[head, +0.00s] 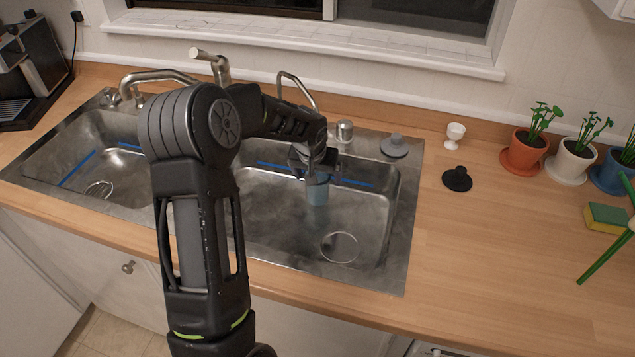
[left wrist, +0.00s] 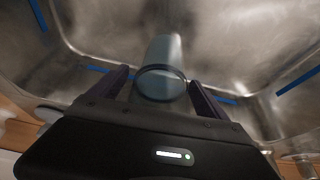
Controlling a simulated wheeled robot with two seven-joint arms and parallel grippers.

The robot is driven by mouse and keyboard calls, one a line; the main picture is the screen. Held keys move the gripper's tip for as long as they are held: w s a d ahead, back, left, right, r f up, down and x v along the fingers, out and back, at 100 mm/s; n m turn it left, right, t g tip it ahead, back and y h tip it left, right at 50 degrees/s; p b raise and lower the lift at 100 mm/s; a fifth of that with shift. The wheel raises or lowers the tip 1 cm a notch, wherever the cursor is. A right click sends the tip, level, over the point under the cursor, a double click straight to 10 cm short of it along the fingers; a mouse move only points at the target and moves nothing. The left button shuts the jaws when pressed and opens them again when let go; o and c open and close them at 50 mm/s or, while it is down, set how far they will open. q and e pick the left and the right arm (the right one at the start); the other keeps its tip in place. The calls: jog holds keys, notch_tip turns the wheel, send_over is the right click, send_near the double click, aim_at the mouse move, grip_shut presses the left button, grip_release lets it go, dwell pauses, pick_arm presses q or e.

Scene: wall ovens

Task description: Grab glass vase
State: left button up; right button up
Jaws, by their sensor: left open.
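The glass vase (head: 318,192) is a pale blue, see-through cylinder in the right basin of the sink. My left gripper (head: 316,174) reaches down into that basin from above, right at the vase's upper part. In the left wrist view the vase (left wrist: 163,68) lies between the two dark fingers of the left gripper (left wrist: 160,88). The fingers are spread, one on each side, with a visible gap to the vase. Its round rim faces the wrist camera. My right gripper is in neither view.
The steel sink (head: 395,235) has two basins with blue strips on the walls. A drain stopper (head: 394,146), a black stopper (head: 457,179), a white egg cup (head: 454,135), potted plants (head: 571,163) and a sponge (head: 606,218) stand to the right. Faucets (head: 222,68) stand behind.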

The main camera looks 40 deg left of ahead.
pick_arm(q)
jog(key=shift+c, duration=0.5)
jog(key=shift+r, duration=0.1)
grip_shut()
dwell(0.8)
